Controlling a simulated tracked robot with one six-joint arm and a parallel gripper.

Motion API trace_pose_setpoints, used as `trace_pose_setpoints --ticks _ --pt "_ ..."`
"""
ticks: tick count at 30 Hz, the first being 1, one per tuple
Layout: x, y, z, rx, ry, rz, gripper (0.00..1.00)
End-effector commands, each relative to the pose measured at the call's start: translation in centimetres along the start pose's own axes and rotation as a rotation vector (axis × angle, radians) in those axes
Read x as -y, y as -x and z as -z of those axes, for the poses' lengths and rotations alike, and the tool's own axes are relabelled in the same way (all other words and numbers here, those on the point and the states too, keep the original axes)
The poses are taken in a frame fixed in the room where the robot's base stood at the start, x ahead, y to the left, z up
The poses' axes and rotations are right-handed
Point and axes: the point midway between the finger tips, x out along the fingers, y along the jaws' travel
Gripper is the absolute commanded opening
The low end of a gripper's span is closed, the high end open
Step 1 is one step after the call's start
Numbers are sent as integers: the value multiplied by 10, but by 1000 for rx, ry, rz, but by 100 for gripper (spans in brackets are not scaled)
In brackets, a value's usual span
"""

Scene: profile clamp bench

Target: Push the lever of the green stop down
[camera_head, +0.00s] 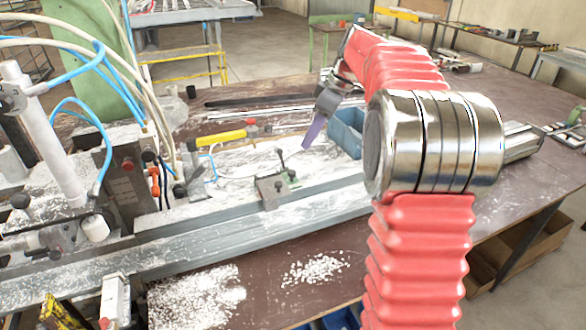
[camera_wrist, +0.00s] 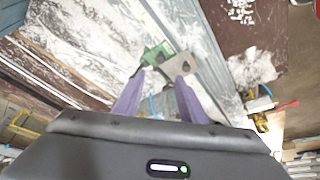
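The green stop (camera_head: 292,179) sits on the rail at the middle of the bench, beside a grey metal block (camera_head: 269,190). Its thin lever (camera_head: 282,160) stands up, slightly tilted, with a dark knob on top. In the wrist view the green stop (camera_wrist: 153,54) and the grey block (camera_wrist: 182,67) lie just beyond my fingertips; I cannot make out the lever there. My gripper (camera_head: 307,146) hangs above and right of the lever, apart from it. In the wrist view its purple fingers (camera_wrist: 160,78) are spread with nothing clearly held between them.
A blue bin (camera_head: 346,133) stands behind my gripper. A yellow-handled tool (camera_head: 221,138) lies behind the stop. White chips cover the bench and lie in heaps (camera_head: 315,270) in front of the rail (camera_head: 180,250). Hoses and a clamp post (camera_head: 45,135) stand at left.

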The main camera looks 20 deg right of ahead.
Motion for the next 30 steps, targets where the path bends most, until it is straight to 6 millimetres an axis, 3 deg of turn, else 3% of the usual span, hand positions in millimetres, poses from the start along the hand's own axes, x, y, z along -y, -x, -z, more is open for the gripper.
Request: trace_pose_setpoints --ticks 5,11,30 --pt "0 -5 0 0 0 1 38" --pt "1 -26 0 1 0 3 38" --pt "1 -122 0 1 0 2 38"
